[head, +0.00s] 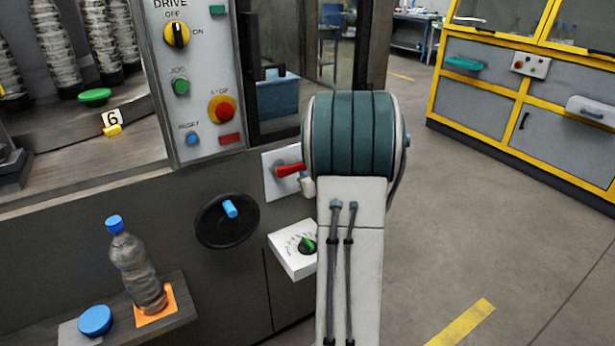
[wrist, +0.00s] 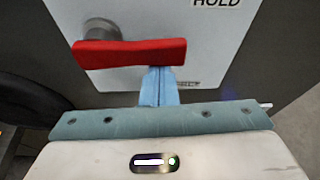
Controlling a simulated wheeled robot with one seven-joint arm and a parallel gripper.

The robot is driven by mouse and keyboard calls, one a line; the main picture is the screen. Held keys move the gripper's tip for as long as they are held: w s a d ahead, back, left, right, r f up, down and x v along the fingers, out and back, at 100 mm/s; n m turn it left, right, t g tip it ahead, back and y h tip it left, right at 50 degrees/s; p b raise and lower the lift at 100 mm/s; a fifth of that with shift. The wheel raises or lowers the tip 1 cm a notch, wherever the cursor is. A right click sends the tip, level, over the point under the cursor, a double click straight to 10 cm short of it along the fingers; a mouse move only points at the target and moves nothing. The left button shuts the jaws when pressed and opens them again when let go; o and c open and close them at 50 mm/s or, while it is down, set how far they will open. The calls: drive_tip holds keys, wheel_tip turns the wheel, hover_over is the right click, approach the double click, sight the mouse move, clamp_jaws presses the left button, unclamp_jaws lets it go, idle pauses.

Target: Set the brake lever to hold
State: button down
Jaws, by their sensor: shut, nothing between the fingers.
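The red brake lever (head: 289,169) sits on a pale plate (head: 272,181) on the machine front, partly hidden by my arm in the head view. In the wrist view the lever (wrist: 130,52) lies nearly level, reaching right from its grey round pivot (wrist: 101,30). The word HOLD (wrist: 216,3) is at the plate's upper right, cut by the frame edge. A smaller label at the lower right is too small to read. My gripper (wrist: 160,72) is shut and empty, its light blue fingertips at the lower edge of the lever's right part. I cannot tell whether they touch it.
A black handwheel (head: 228,221) with a blue knob is left of the plate. A white dial box (head: 293,249) is below it. The drive panel (head: 196,80) is above left. A bottle (head: 137,265) stands on a low shelf. Open floor lies right.

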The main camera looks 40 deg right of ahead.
drive_tip(key=s+b, duration=0.3)
drive_tip(key=s, duration=0.6)
drive_tip(key=shift+s+a+f, duration=0.25)
drive_tip(key=shift+a+f, duration=0.05)
idle(0.4)
drive_tip(key=s+a+r+n+g+y+p, duration=0.2)
drive_tip(key=a+r+n+g+y+p, duration=0.15)
drive_tip(key=a+n, duration=0.65)
drive_tip(key=s+a+r+n+g+y+p, duration=0.15)
drive_tip(key=a+r+n+y+p, duration=0.35)
drive_tip(key=a, duration=0.9)
drive_tip(key=s+a+r+n+g+h+p, duration=0.2)
drive_tip(key=s+r+n+g+h+p, duration=0.1)
drive_tip(key=s+n, duration=0.4)
drive_tip(key=s+a+r+n+g+h+p, duration=0.3)
drive_tip(key=s+n, duration=0.4)
drive_tip(key=n, duration=0.7)
drive_tip(key=shift+s+a+h+p, duration=0.15)
drive_tip(key=shift+h+p, duration=0.4)
drive_tip(key=shift+h, duration=0.1)
